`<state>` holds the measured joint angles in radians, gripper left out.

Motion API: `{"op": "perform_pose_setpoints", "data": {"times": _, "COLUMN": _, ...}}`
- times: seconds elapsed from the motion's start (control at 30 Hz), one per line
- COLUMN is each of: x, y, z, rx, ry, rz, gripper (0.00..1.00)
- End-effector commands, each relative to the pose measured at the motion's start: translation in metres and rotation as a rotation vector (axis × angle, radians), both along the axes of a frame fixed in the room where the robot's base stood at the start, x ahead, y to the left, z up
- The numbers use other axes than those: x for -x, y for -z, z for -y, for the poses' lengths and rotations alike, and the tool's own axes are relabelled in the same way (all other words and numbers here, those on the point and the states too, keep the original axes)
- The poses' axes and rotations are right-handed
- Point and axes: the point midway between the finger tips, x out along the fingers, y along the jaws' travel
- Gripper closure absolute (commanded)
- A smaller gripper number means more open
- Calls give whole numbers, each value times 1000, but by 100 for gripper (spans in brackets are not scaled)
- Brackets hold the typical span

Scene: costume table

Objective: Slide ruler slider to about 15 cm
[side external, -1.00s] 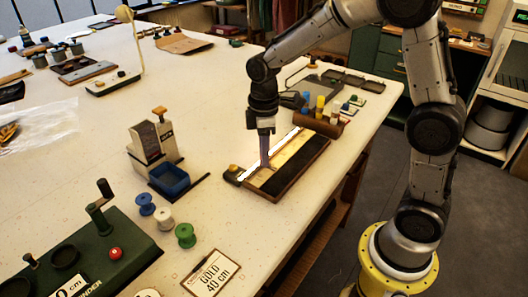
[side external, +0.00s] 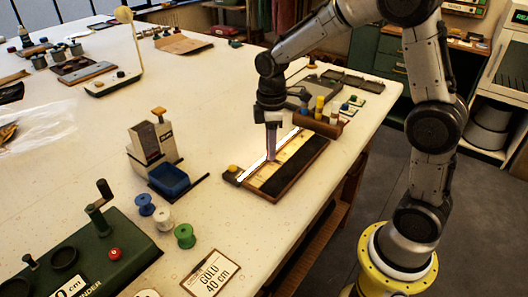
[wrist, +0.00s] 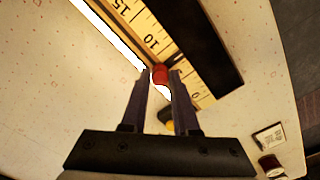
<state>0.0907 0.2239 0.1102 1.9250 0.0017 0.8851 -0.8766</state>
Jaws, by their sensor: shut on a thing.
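The ruler (side external: 294,150) is a pale numbered scale beside a dark strip in a wooden frame, lying near the table's right edge. Its 15 and 10 marks show on the scale (wrist: 143,22) in the wrist view. My gripper (side external: 271,157) points down over the ruler, shut on the red slider knob (wrist: 160,73). The knob sits between the fingertips, on the lower-number side of the 10 mark. The gripper hides the slider in the side view, and its exact reading cannot be told.
A wooden rack (side external: 321,121) with colored bottles stands beyond the ruler's far end. A grey box with a blue tray (side external: 168,179) stands left of the ruler. Several spools, including a green one (side external: 185,235), and a printed card (side external: 211,273) lie nearer the camera.

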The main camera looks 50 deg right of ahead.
Motion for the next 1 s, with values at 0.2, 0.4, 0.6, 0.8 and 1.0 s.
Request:
{"op": "perform_pose_setpoints", "data": {"times": 0.2, "x": -1, "y": -1, "z": 52, "rx": 3, "ry": 6, "rz": 6, "gripper": 100}}
{"op": "perform_pose_setpoints", "data": {"times": 0.4, "x": -1, "y": -1, "z": 69, "rx": 2, "ry": 0, "rz": 6, "gripper": 100}}
{"op": "perform_pose_setpoints", "data": {"times": 0.6, "x": -1, "y": -1, "z": 69, "rx": 1, "ry": -1, "rz": 7, "gripper": 100}}
{"op": "perform_pose_setpoints", "data": {"times": 0.8, "x": -1, "y": -1, "z": 69, "rx": 1, "ry": -1, "rz": 6, "gripper": 50}}
{"op": "perform_pose_setpoints", "data": {"times": 1.0, "x": 0, "y": -1, "z": 69, "rx": 1, "ry": -1, "rz": 4, "gripper": 42}}
